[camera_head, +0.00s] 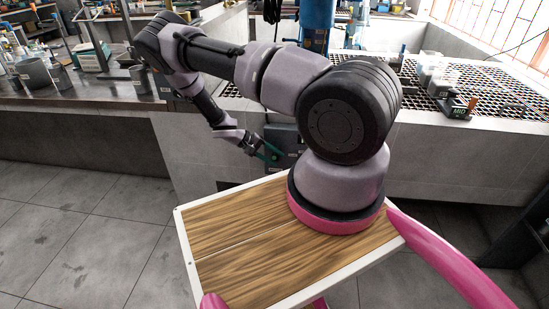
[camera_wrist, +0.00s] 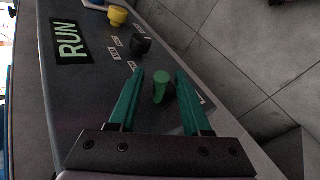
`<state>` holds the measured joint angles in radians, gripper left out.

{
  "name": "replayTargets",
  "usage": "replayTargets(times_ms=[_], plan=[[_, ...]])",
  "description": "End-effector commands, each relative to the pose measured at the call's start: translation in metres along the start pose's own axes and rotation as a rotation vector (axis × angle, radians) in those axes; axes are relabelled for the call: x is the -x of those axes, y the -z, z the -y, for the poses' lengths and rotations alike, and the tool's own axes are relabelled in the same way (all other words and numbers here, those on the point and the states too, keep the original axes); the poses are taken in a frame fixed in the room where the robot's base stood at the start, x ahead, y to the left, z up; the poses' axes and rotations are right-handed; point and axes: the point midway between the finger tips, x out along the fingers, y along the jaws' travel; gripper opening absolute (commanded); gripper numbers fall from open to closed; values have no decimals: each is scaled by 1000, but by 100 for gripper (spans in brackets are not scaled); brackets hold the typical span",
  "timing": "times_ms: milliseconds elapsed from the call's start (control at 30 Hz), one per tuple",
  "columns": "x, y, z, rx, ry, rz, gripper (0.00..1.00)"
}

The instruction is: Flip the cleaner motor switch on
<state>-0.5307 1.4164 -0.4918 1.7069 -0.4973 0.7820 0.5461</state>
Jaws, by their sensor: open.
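A grey control panel (camera_wrist: 95,95) fills much of the wrist view, with a dark display (camera_wrist: 70,40) reading RUN in green letters turned sideways. A green knob or switch (camera_wrist: 162,88) stands up from the panel near its edge. My gripper (camera_wrist: 161,73) is open, its two teal fingers on either side of the green knob with gaps between. I cannot tell from its small label whether the green knob is the cleaner motor switch. In the head view, my gripper (camera_head: 271,153) is at the front of the grey control box (camera_head: 286,140), and my arm hides part of the surroundings.
A black knob (camera_wrist: 140,44) and a yellow knob (camera_wrist: 118,15) are farther along the panel. A bench with cups and tools (camera_head: 110,100) stands at the left. A grated tank top (camera_head: 480,85) lies at the right. The tiled floor (camera_head: 90,235) at left is clear.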

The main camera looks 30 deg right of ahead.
Motion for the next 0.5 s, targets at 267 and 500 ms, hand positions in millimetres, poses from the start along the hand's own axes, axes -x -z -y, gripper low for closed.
replayTargets(times_ms=[267,500], plan=[[51,1,1,0,3,-5,48],[92,1,1,1,2,-3,48]])
